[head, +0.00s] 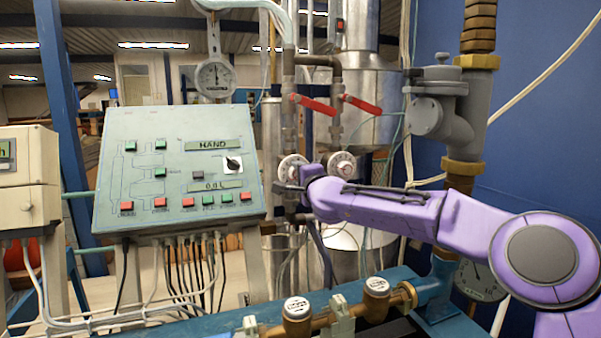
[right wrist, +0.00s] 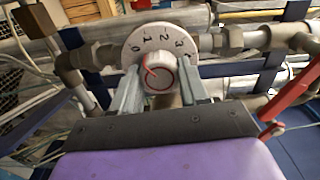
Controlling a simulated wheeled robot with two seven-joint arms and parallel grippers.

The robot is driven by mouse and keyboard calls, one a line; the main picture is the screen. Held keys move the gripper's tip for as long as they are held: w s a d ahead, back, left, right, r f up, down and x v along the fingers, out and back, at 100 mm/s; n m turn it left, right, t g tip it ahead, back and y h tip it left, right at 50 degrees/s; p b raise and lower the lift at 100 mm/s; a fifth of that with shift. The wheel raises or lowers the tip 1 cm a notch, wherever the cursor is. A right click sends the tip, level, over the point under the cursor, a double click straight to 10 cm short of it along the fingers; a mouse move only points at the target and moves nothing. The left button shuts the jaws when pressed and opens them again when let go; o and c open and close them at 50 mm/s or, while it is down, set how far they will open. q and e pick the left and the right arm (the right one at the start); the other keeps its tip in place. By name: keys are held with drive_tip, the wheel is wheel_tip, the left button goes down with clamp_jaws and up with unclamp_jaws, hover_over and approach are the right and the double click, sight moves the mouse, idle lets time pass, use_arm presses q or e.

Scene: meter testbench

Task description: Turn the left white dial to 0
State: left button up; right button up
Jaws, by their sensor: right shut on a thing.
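The left white dial (head: 292,168) is on the pipework to the right of the control panel. In the right wrist view the white dial (right wrist: 165,35) fills the top middle, with the numbers 0 to 3 readable around its rim. Its round centre knob (right wrist: 160,76) carries a red mark on its upper left side; the exact reading is unclear. My right gripper (right wrist: 161,84) is shut on this knob, one finger on each side. In the head view my right gripper (head: 292,187) covers the dial's lower part. My left gripper is not in view.
A second white dial (head: 342,163) is just to the right, close to my right wrist. Two red lever handles (head: 314,104) (head: 361,104) stick out above the dials. The control panel (head: 180,170) stands at left, and a blue bench with brass fittings (head: 376,287) runs below.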

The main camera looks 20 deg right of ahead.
drive_tip(key=shift+f+n, duration=0.25)
drive_tip(key=shift+n, duration=0.75)
drive_tip(key=o, duration=0.8)
drive_tip(key=shift+o, duration=1.3)
drive_tip(key=shift+s+r, duration=0.1)
drive_tip(key=shift+r, duration=0.05)
drive_tip(key=s+b, duration=0.3)
drive_tip(key=s, duration=0.7)
drive_tip(key=shift+s+d, duration=0.2)
drive_tip(key=shift+s, duration=0.1)
